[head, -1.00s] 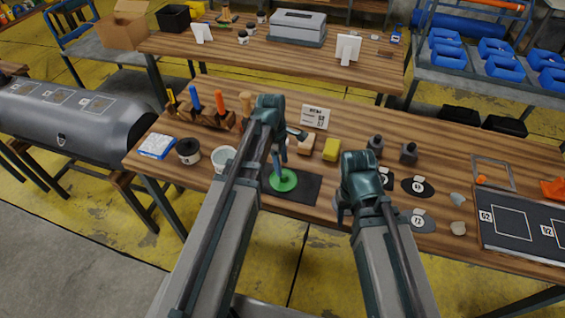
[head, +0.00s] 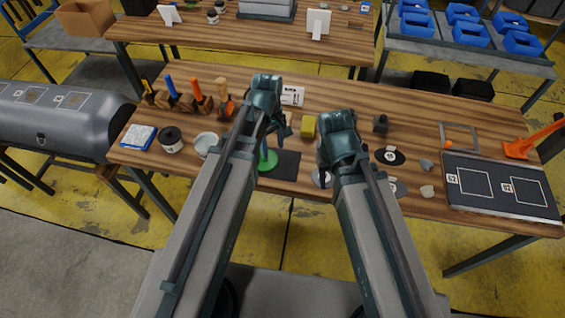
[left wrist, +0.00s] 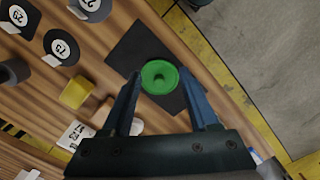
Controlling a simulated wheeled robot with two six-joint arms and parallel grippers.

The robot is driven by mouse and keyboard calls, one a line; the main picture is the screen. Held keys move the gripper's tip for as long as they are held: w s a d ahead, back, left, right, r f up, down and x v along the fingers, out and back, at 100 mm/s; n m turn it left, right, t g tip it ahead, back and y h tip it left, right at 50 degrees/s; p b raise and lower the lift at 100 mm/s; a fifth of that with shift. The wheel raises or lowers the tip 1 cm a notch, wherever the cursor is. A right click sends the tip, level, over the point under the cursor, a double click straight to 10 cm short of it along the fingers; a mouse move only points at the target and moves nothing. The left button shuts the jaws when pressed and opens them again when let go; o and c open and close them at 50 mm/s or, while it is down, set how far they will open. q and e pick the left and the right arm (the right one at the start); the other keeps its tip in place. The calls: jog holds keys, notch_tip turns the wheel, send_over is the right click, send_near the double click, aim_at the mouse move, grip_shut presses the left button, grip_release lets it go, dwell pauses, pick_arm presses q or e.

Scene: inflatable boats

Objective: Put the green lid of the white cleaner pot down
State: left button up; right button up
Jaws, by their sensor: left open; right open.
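The round green lid (head: 270,163) lies flat, knob up, on a black mat (head: 287,167) near the table's front edge. In the left wrist view the lid (left wrist: 159,78) sits between and beyond the fingertips of my open left gripper (left wrist: 160,76), with its knob in the middle. In the head view my left gripper (head: 264,148) is just above the lid and hides part of it. The white pot (head: 205,143) stands to the left of the mat, without a lid. My right gripper (head: 325,160) is open and empty, to the right of the mat.
A dark pot with a white label (head: 171,139) stands left of the white pot. A tool rack (head: 185,102) is behind them. A yellow block (head: 308,126) is behind the mat. Black numbered discs (head: 390,156) and a dark board (head: 500,188) are on the right.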

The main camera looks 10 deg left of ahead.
pick_arm(q)
jog(key=s+d+m+y, duration=0.1)
jog(key=s+d+m, duration=0.5)
jog(key=s+m, duration=0.3)
jog(key=m, duration=0.4)
jog(key=shift+s+y, duration=0.15)
jog(key=shift+y, duration=0.15)
